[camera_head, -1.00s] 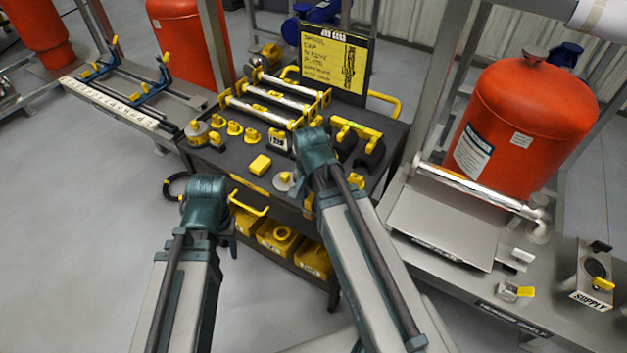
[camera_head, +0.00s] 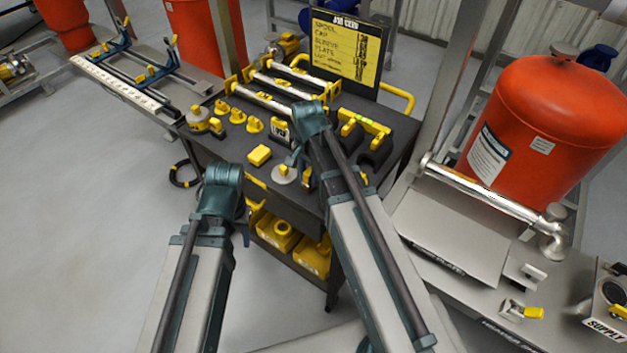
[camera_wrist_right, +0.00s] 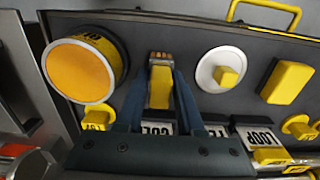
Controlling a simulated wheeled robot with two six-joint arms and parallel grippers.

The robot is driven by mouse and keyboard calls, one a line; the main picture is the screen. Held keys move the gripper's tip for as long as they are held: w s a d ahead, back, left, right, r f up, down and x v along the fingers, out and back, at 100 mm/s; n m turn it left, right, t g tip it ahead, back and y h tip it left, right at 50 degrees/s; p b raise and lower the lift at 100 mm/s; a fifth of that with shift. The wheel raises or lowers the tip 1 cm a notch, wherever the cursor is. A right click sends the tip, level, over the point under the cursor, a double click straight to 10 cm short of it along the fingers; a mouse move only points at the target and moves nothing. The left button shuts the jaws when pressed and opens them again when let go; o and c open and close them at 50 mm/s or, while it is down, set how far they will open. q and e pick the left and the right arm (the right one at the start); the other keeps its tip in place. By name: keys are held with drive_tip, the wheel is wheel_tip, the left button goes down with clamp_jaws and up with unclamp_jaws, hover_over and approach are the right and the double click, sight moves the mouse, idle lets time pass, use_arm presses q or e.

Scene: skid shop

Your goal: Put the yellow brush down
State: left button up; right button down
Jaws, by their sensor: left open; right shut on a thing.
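The yellow brush (camera_wrist_right: 160,92) has a yellow body and brownish bristles at its tip. In the right wrist view it sits between the two fingers of my right gripper (camera_wrist_right: 156,95), which is shut on it over the dark cart top (camera_wrist_right: 195,30). Whether the brush touches the top I cannot tell. In the head view my right gripper (camera_head: 306,178) is mostly hidden by its own arm, near the front edge of the cart. My left gripper (camera_head: 245,232) is partly hidden beyond its wrist, in front of the cart, and is open.
A white disc with a yellow knob (camera_wrist_right: 226,76) and a yellow block (camera_wrist_right: 287,82) lie beside the brush. A large yellow round part (camera_wrist_right: 78,70) stands on its other side. Rollers (camera_head: 280,88) and a sign (camera_head: 345,50) are farther back. A steel bench (camera_head: 450,235) stands right.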

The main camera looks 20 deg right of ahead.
drive_tip(key=shift+f, duration=0.3)
use_arm(q)
drive_tip(key=shift+d+f, duration=0.1)
drive_tip(key=shift+f, duration=0.2)
use_arm(e)
drive_tip(key=shift+f, duration=0.15)
use_arm(q)
drive_tip(key=shift+f, duration=0.15)
use_arm(e)
drive_tip(key=c, duration=0.5)
unclamp_jaws()
